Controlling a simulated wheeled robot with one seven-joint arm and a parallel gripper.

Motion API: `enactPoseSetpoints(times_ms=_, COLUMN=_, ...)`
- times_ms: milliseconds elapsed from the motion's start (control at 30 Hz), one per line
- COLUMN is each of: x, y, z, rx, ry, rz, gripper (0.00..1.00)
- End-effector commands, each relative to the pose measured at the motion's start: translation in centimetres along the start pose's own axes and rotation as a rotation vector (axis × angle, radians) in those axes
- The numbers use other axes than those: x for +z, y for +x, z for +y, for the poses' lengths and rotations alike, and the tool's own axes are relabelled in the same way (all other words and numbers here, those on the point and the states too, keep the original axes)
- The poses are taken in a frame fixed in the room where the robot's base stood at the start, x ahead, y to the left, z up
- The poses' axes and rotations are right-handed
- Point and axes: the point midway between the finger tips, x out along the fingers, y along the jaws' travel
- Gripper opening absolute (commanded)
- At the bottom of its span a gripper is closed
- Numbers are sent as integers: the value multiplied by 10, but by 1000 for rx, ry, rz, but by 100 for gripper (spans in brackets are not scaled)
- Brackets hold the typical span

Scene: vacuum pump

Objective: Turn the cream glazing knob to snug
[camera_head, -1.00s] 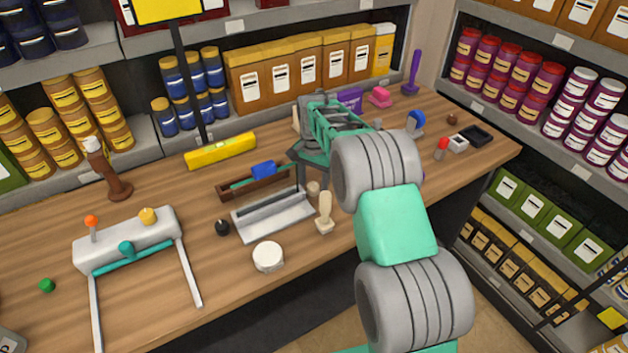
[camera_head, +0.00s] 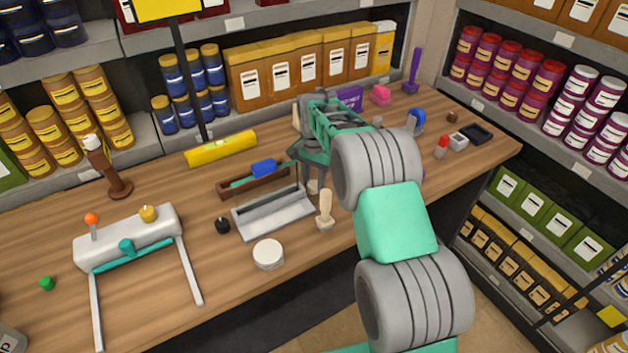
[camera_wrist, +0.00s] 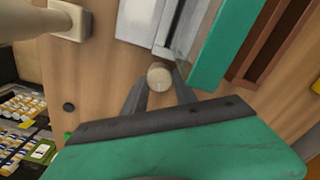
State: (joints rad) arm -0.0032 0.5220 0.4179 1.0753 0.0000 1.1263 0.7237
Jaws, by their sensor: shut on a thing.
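The cream glazing knob (camera_wrist: 159,76) is a small round cream piece, seen end-on between my gripper's fingers in the wrist view. In the head view only part of the knob (camera_head: 313,187) shows, below my gripper (camera_head: 312,172) and at the right end of the grey metal channel. My gripper (camera_wrist: 160,84) is shut on the knob. The knob's lower part and any marking for snug cannot be made out.
The grey metal channel (camera_head: 272,216) lies just left of the knob, with a brown tray (camera_head: 235,187) behind it. A cream-handled stamp-like tool (camera_head: 325,210) stands close in front. A white round container (camera_head: 268,254) sits nearer the front edge.

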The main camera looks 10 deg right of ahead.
Motion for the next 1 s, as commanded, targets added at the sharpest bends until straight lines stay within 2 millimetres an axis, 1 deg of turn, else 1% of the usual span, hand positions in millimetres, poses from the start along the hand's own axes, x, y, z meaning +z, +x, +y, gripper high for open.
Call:
enactPoseSetpoints(times_ms=267, x=0, y=0, z=0, rx=0, ry=21, rz=0, gripper=0)
enactPoseSetpoints(times_ms=467, x=0, y=1, z=0, rx=0, ry=102, rz=0, gripper=0)
enactPoseSetpoints(times_ms=667, x=0, y=1, z=1, rx=1, ry=248, rz=-1, gripper=0)
enactPoseSetpoints(times_ms=1000, x=0, y=1, z=2, rx=0, ry=568, rz=0, gripper=0)
